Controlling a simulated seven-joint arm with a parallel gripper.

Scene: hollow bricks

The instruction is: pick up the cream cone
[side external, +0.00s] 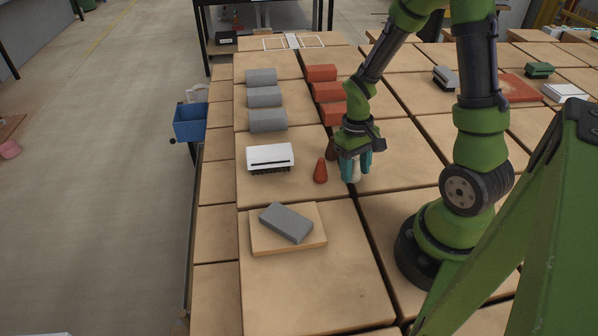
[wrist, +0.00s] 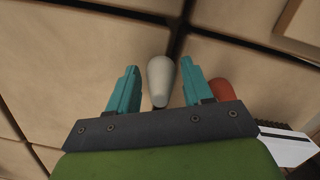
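The cream cone (wrist: 161,78) stands between the two teal fingers of my gripper (wrist: 158,85) in the wrist view, with a gap on each side. In the side external view my gripper (side external: 354,166) points down over the cone (side external: 355,178), and the fingers hide most of it. The fingers are apart and do not appear to touch the cone. The gap on the cone's right side looks smaller than that on its left.
A red cone (side external: 320,171) stands close to the left of my gripper. A dark brown cone (side external: 331,149) is partly hidden behind it. A white brush-like block (side external: 270,157), grey bricks (side external: 265,97) and red bricks (side external: 328,92) lie further left and back. A grey brick (side external: 286,222) rests on a wooden board (side external: 258,241).

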